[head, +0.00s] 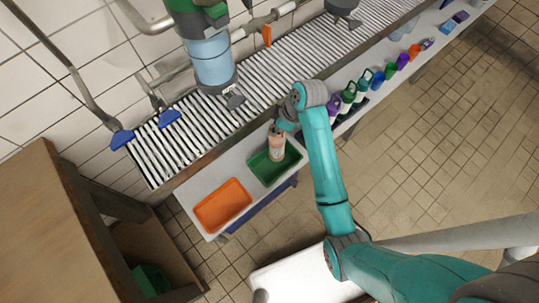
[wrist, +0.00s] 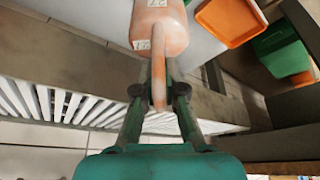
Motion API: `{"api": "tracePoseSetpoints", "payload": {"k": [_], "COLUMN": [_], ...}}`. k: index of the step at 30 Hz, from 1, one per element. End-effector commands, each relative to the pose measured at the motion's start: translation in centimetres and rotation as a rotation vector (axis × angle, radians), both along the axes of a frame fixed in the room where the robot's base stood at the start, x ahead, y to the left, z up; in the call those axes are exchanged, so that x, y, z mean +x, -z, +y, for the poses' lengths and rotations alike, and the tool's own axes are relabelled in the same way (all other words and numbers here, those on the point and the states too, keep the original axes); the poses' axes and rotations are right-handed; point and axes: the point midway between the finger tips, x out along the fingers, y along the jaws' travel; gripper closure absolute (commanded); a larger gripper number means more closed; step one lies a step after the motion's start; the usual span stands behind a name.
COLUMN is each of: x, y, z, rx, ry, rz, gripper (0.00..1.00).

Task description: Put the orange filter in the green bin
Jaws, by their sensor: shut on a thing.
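My gripper (head: 281,127) is shut on the orange filter (head: 277,146), a pale orange, bottle-like body with white labels. In the wrist view the gripper's fingers (wrist: 158,88) close on its narrow orange handle, and the filter's body (wrist: 160,28) extends away beyond them. In the head view the filter's lower end overlaps the inside of the green bin (head: 262,177), a shallow tray on the white bench. I cannot tell whether the filter touches the bin floor. The green bin on the bench cannot be made out behind the filter in the wrist view.
An orange bin (head: 222,205) sits left of the green bin. A slatted metal rack (head: 265,75) runs behind, with a blue-and-green pump (head: 210,60) above it. Several coloured bottles (head: 348,95) line the bench at right. A wooden cabinet (head: 45,215) stands at left.

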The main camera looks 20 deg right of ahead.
Motion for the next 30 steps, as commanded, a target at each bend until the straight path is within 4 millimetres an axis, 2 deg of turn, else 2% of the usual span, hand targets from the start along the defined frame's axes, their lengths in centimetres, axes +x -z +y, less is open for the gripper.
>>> {"api": "tracePoseSetpoints", "payload": {"k": [3, 7, 15, 22, 30], "x": [-1.0, -1.4, -1.4, -1.4, -1.4], "y": [0.9, 2.3, 6.5, 8.1, 11.1], "z": [0.1, 0.2, 0.2, 0.2, 0.2], "rx": [0.010, 0.015, 0.014, 0.014, 0.014], "ry": [-0.076, -0.106, -0.107, -0.107, -0.106], "rz": [-0.007, -0.011, -0.012, -0.012, -0.013], "gripper": [1.00, 1.00, 1.00, 1.00, 1.00]}}
